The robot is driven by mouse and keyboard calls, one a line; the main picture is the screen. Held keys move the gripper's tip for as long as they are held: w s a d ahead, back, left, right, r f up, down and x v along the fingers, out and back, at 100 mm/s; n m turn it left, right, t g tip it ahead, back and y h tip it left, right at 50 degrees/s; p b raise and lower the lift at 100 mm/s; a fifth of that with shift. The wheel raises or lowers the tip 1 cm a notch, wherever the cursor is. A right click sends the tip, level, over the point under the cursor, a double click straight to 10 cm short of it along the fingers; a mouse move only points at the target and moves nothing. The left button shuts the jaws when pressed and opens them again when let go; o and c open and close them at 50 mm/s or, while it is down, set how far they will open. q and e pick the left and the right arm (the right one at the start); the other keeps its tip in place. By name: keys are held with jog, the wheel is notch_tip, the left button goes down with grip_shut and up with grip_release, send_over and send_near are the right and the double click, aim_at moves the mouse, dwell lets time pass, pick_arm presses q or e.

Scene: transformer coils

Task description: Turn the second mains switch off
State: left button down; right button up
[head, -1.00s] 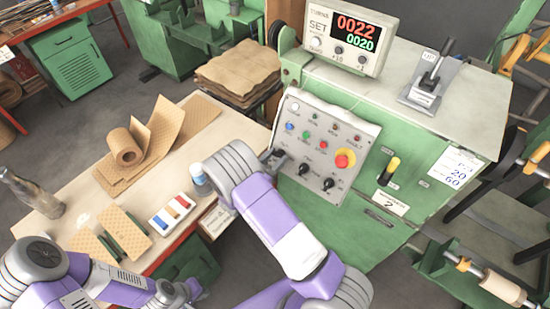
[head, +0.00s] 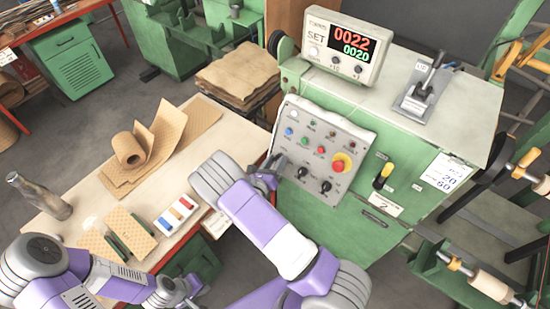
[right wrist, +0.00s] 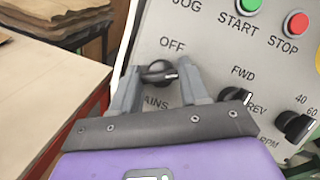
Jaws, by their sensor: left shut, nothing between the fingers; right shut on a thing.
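The grey control panel (head: 308,165) on the green machine carries coloured buttons and black rotary knobs. The mains switch is a black knob (right wrist: 158,72) at the panel's lower left in the right wrist view, with OFF printed above it and a partly hidden "MAINS" below. Its grip lies roughly level, pointing right. My right gripper (right wrist: 156,84) is shut on this knob, one finger on each side. In the head view my right gripper (head: 270,172) is at the panel's left edge and covers the knob. My left gripper (head: 190,290) is shut and empty, low in the head view.
The FWD/REV knob (right wrist: 236,95) sits close to the right finger. A display box (head: 342,45) reads 0022 and 0020. A lever unit (head: 425,92) stands on the machine top. The workbench (head: 85,205) at the left holds cardboard, a bottle and coloured blocks.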

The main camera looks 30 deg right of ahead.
jog(key=n+p, duration=0.1)
jog(key=n+y+p, duration=0.1)
jog(key=n, duration=0.1)
jog(key=n+t+p, duration=0.1)
jog(key=shift+s+r+n+y, duration=0.1)
jog(key=shift+r+n+y, duration=0.15)
jog(key=shift+n+y, duration=0.05)
jog(key=n+y+p, duration=0.1)
jog(key=n+p, duration=0.2)
jog(key=n, duration=0.1)
jog(key=shift+y, duration=0.3)
jog(key=shift+d+f+n+y+p, duration=0.1)
jog(key=shift+n+y+p, duration=0.8)
jog(key=shift+n+p, duration=1.4)
jog(key=o, duration=1.1)
jog(key=shift+c, duration=0.2)
jog(key=v, duration=0.7)
jog(key=shift+a+b, duration=0.2)
jog(key=shift+b, duration=0.15)
